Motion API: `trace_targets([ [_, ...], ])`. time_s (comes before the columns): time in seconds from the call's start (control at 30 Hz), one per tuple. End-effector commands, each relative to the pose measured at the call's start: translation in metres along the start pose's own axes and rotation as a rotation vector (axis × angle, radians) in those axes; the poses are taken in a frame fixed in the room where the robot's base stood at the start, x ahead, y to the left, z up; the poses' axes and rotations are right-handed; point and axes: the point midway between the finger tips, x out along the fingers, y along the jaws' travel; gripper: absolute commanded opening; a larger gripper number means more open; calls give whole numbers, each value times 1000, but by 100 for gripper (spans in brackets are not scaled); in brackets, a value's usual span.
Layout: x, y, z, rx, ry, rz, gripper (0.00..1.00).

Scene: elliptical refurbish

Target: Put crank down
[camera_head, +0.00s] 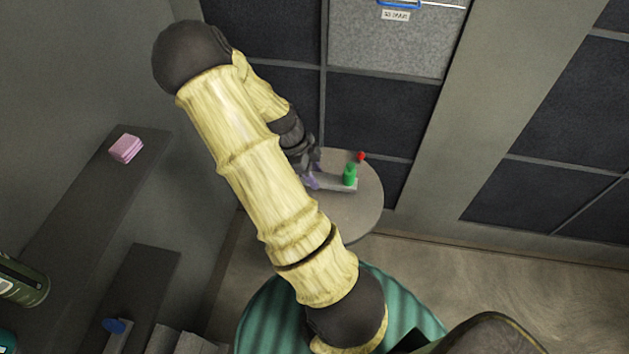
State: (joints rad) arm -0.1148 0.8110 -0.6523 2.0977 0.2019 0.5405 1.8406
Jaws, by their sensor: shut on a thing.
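The crank (339,184) looks like a light grey bar with an upright green handle (350,175) at its right end. It is over the round grey table (352,218), and I cannot tell whether it touches the top. My gripper (314,181), with purplish fingertips, is at the left end of the bar and shut on it. My arm hides part of the gripper and the table's left side.
A small red object (361,156) is at the table's back edge, behind the green handle. The front right of the tabletop is bare. A teal ribbed round object (262,316) stands below my arm. Dark shelves with a pink stack (126,148) are at left; panelled wall behind.

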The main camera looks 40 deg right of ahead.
Motion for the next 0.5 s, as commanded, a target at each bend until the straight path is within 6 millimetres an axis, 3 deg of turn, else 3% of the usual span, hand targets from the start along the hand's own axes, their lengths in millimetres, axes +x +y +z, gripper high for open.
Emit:
trace_targets([
  [0.2, 2, 0, 0, 0, 1, 0, 0],
  [0.5, 32, 0, 13, 0, 1, 0, 0],
])
